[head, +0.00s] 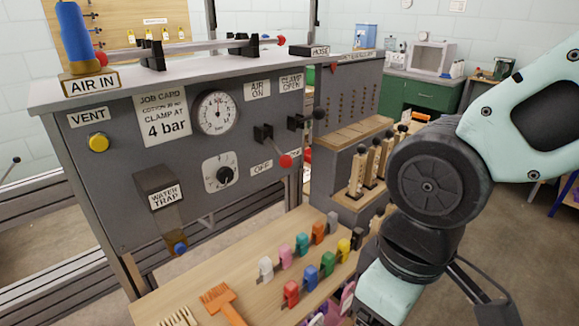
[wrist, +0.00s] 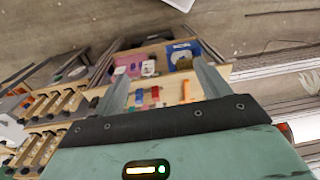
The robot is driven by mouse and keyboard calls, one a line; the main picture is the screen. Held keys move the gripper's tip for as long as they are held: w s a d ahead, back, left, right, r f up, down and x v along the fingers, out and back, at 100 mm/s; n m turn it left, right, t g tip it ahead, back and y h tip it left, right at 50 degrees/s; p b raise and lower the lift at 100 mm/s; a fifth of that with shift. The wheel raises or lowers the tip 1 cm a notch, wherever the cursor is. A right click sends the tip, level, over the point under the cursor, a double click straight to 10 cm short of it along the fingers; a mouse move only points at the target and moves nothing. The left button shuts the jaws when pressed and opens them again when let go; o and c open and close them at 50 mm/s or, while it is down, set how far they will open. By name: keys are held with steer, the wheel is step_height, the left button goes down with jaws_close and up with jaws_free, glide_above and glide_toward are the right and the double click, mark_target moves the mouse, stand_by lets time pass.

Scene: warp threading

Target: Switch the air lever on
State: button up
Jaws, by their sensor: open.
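The air lever (head: 285,160) is on the grey panel in the head view, with a red ball on its end and a black pivot bracket. Its ball hangs low beside the OFF label (head: 261,169), below the AIR ON label (head: 257,89). My gripper (wrist: 163,75) shows in the wrist view, its two fingers spread apart with nothing held between them. It points down over the bench with coloured clips, apart from the lever. The lever is not clearly seen in the wrist view. In the head view my arm fills the right side and the gripper itself cannot be made out.
A second lever with a black ball (head: 319,114) sits right of the air lever, under the CLAMP OPEN label (head: 291,82). A pressure gauge (head: 217,112) and a dial (head: 223,172) are to the left. The wooden bench (head: 200,275) with coloured clips juts out below the panel.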

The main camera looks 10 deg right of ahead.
steer(key=c, duration=0.5)
steer(key=shift+w+f, duration=0.3)
steer(key=c, duration=0.5)
steer(key=w+f+m, duration=0.1)
steer(key=w+a+f+m+t+b, duration=0.1)
steer(key=w, duration=0.1)
steer(key=shift+w+a+f+m+y, duration=0.15)
steer(key=shift+f+m+y, duration=0.15)
steer(key=shift+m, duration=0.1)
jaws_close()
steer(key=w+a+f+m+t+y+b, duration=0.2)
steer(key=w+f+m+t+y+b, duration=0.15)
steer(key=w+m, duration=0.4)
steer(key=w+a+f+m+t+y+b, duration=0.2)
steer(key=w+a+f+m, duration=0.15)
steer(key=w+m, duration=0.4)
steer(key=w+d+r+m+t+y+b, duration=0.1)
steer(key=w+d+r+m+t, duration=0.1)
steer(key=w+m, duration=0.4)
steer(key=w+d+r+m+t+y+b, duration=0.1)
steer(key=w+m+t, duration=0.4)
steer(key=m, duration=0.6)
steer(key=shift+w+d+r+t+y+b, duration=0.4)
steer(key=shift+d+t+b, duration=0.35)
steer(key=shift+d, duration=0.65)
